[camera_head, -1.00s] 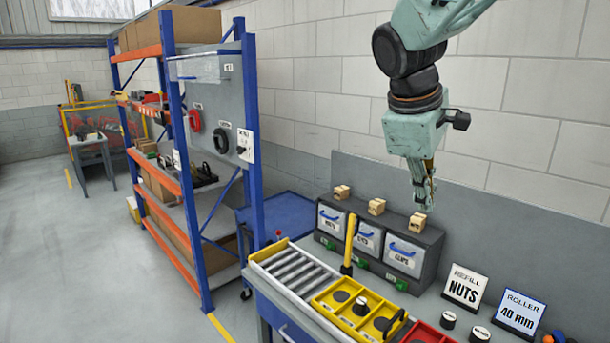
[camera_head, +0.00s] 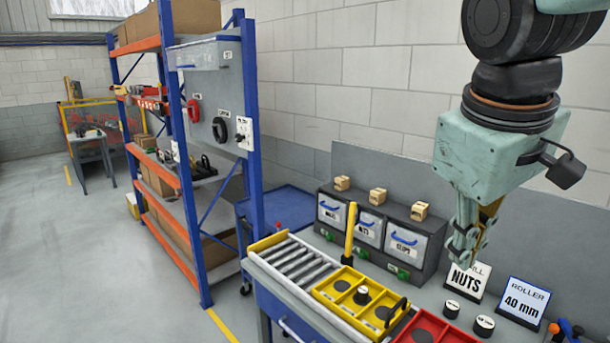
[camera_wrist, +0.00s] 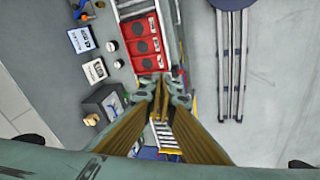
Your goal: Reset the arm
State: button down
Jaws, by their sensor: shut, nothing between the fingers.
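My gripper (camera_head: 466,258) hangs from the arm at the right of the head view, pointing down above the back of the bench. It stands in front of the NUTS sign and hides part of it. Its fingers are together with nothing held. In the wrist view my gripper (camera_wrist: 163,82) shows from above, its fingers close together over the bench and roller track. The fingers hide part of the bench below.
A yellow tray (camera_head: 338,305) and a red tray (camera_head: 455,336) lie on the bench beside rollers (camera_head: 296,265). Three labelled bins (camera_head: 370,232) stand behind a yellow post (camera_head: 350,232). The NUTS sign (camera_head: 465,283) and ROLLER sign (camera_head: 523,302) stand at right. A blue shelf rack (camera_head: 254,130) stands left.

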jog(key=s+a+f+m+y+b, duration=0.1)
jog(key=s+f, duration=0.3)
jog(key=s, duration=0.4)
jog(key=s+a+f+m+b, duration=0.2)
jog(key=s+f+m+b, duration=0.1)
jog(key=s, duration=0.5)
jog(key=shift+a+f+m+t+y, duration=0.2)
jog(key=shift+f+m+t+y, duration=0.15)
jog(key=shift+f, duration=0.55)
